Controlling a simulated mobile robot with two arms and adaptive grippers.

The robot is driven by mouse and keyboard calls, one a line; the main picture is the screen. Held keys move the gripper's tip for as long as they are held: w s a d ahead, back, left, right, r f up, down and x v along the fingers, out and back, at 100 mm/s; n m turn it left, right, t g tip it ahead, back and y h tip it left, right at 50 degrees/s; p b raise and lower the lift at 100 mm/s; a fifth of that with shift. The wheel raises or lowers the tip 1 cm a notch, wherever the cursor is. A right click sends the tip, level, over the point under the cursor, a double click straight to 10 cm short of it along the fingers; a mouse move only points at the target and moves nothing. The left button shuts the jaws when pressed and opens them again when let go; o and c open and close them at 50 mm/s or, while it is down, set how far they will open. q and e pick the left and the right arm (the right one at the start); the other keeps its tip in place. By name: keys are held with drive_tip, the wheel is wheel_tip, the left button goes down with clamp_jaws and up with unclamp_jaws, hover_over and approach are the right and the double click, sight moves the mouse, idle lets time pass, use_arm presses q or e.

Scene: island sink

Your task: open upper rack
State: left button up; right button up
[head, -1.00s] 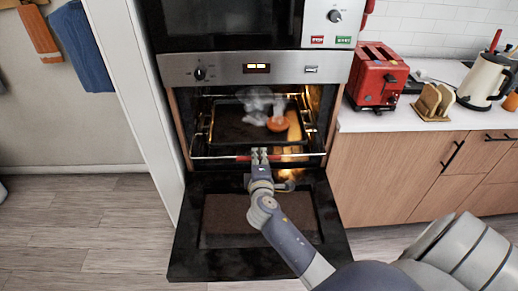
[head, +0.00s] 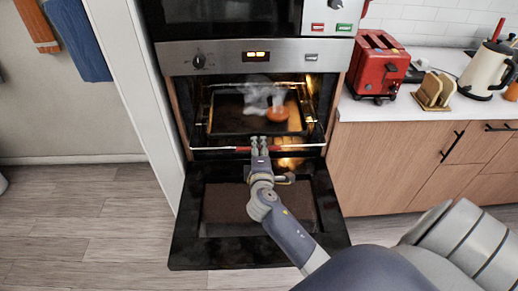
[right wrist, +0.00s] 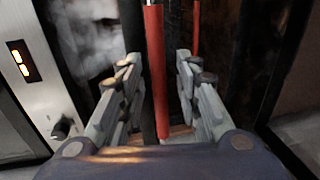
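The oven's upper rack is a wire rack with a red front bar (head: 243,149), level inside the open oven. A dark baking tray (head: 228,124) with an orange item (head: 278,113) sits in the oven above that bar; pale smoke rises there. My right gripper (head: 259,142) is at the middle of the rack's front edge. In the right wrist view its two fingers (right wrist: 158,95) stand apart on either side of the red bar (right wrist: 155,70), with visible gaps, so it is open and not clamped. My left gripper is not in view.
The oven door (head: 190,240) hangs down open below my right arm. A white panel (head: 150,110) stands left of the oven. On the counter at right are a red toaster (head: 376,65), a toast rack (head: 434,90) and a kettle (head: 485,70).

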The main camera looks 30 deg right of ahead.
drive_tip(key=v, duration=1.1)
drive_tip(key=shift+s, duration=0.25)
drive_tip(key=shift+a, duration=0.15)
